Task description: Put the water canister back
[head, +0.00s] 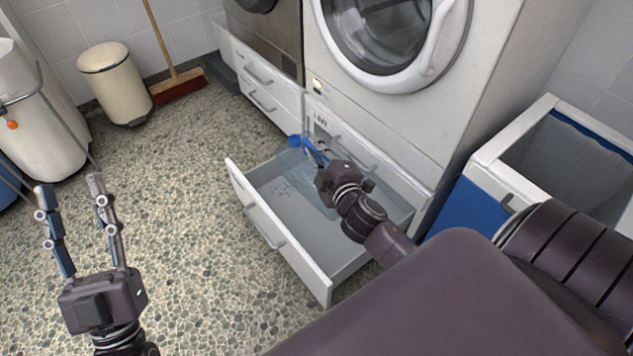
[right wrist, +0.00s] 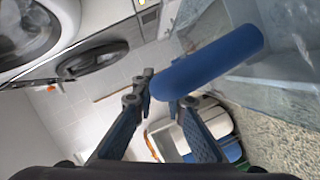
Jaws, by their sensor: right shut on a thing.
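The water canister (head: 297,172) is a clear, bluish container with a blue part (head: 296,141) at its far end. It is at or inside the open drawer (head: 275,235); I cannot tell whether it touches the drawer floor. My right gripper (head: 314,152) is shut on the canister at its blue part and hides some of it. In the right wrist view, the blue cylinder (right wrist: 210,62) shows by the fingertips (right wrist: 160,98), with the clear body (right wrist: 280,75) at right. My left gripper (head: 68,186) is open and empty above the floor at left.
Washer (head: 395,40) and dryer-like machines stand on drawer bases. A shut drawer pair (head: 265,85) is to the left. A blue and white bin (head: 500,185) stands right of the open drawer. A cream bin (head: 115,85) and broom (head: 178,85) are at the back left. The middle floor is clear.

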